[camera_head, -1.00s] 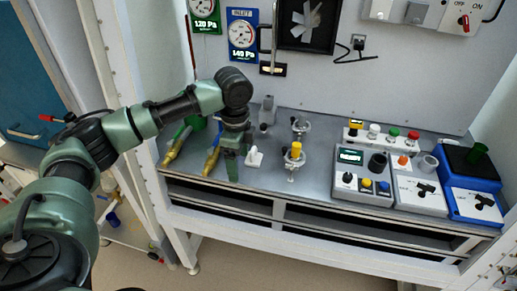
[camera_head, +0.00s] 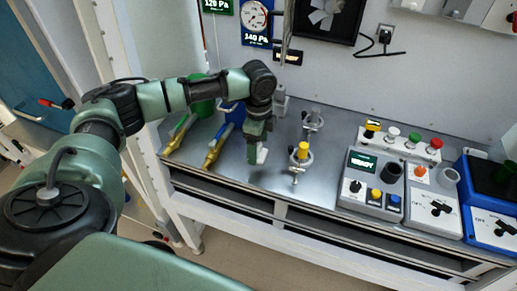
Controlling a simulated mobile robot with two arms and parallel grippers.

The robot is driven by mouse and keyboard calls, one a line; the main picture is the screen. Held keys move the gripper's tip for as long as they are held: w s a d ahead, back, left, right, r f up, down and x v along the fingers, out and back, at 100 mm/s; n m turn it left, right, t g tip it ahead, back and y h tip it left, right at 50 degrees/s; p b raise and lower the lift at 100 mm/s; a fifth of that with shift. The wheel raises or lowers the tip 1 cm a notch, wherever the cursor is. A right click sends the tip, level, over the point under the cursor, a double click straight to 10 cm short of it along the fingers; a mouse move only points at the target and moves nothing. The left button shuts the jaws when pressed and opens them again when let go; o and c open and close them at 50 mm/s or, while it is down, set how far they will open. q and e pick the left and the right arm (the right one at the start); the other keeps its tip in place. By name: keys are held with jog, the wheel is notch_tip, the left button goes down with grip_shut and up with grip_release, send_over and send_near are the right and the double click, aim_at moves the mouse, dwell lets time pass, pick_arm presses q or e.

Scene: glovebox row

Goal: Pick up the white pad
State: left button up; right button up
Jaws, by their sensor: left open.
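A small white object, which looks like the white pad (camera_head: 262,156), sits on the grey steel bench top (camera_head: 325,165). My left gripper (camera_head: 252,160) reaches down from above, with its green fingers in front of the pad and hiding its left part. The jaws are open. I cannot tell whether the fingers touch the pad or stand around it. My right gripper is not in view.
Two brass-tipped tools (camera_head: 216,148) lie left of the gripper. A clamp stand with a yellow top (camera_head: 302,151) stands close on the right. Control boxes (camera_head: 371,186) fill the bench's right side. Bare bench lies between the stand and the boxes.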

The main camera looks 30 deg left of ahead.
pick_arm(q)
jog(key=shift+f, duration=0.55)
jog(key=shift+s, duration=0.1)
jog(key=c, duration=1.4)
jog(key=shift+c, duration=0.2)
notch_tip(320, 180, up, 20)
jog(key=b, duration=0.2)
jog(key=shift+b, duration=0.3)
